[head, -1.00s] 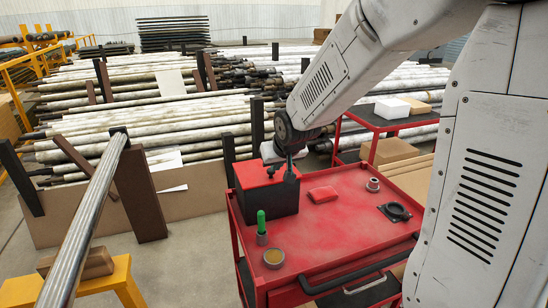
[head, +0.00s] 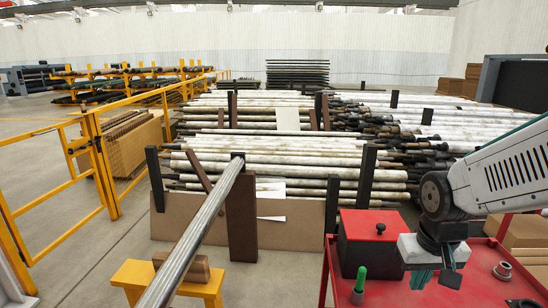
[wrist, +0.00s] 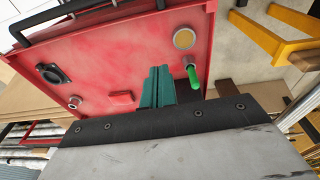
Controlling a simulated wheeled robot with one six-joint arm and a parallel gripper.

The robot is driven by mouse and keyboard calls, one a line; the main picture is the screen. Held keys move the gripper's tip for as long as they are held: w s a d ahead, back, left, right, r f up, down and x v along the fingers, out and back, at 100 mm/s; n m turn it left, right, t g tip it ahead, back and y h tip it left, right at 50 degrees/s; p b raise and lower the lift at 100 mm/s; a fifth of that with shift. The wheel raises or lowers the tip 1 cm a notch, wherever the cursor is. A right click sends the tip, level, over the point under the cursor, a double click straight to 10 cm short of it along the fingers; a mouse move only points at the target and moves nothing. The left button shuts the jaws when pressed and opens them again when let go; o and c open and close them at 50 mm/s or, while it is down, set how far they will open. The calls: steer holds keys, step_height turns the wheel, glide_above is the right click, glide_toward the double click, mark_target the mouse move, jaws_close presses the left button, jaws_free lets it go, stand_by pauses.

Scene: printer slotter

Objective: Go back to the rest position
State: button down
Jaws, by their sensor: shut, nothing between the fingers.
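My gripper shows at the lower right of the head view (head: 436,278), over the red cart (head: 400,299). In the wrist view its green fingers (wrist: 157,86) are together, with nothing between them. They point over the cart top (wrist: 120,60), apart from the things on it. A small red packet (wrist: 121,98) lies just left of the fingers in that picture. A green-handled tool (wrist: 193,76) and a round tin (wrist: 184,39) are to the right.
A dark box with a red lid (head: 375,240) stands on the cart, left of my gripper. A metal ring cup (head: 502,271) is to the right.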

steer(key=s+a+r, duration=0.2)
steer(key=s+r, duration=0.7)
steer(key=s, duration=0.5)
steer(key=shift+s+r+n+g, duration=0.2)
steer(key=shift+s+n+g, duration=0.1)
steer(key=shift+s+n, duration=0.1)
